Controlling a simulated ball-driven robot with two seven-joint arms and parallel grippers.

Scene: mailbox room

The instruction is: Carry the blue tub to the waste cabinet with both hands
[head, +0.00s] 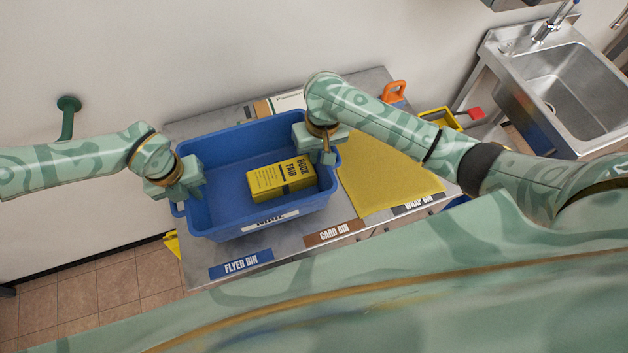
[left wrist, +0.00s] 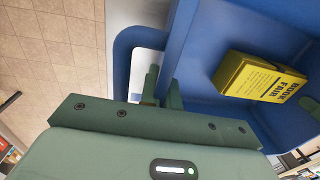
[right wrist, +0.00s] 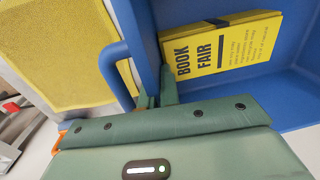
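I cannot identify the waste cabinet in these views.
The steel table (head: 190,262) carries flyer (head: 241,263) and card bin (head: 334,232) labels. A yellow mat (head: 385,180) lies right of the tub. An orange-handled item (head: 394,91) is behind it. A steel sink (head: 565,90) stands at right. Tiled floor (head: 100,300) shows at lower left.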

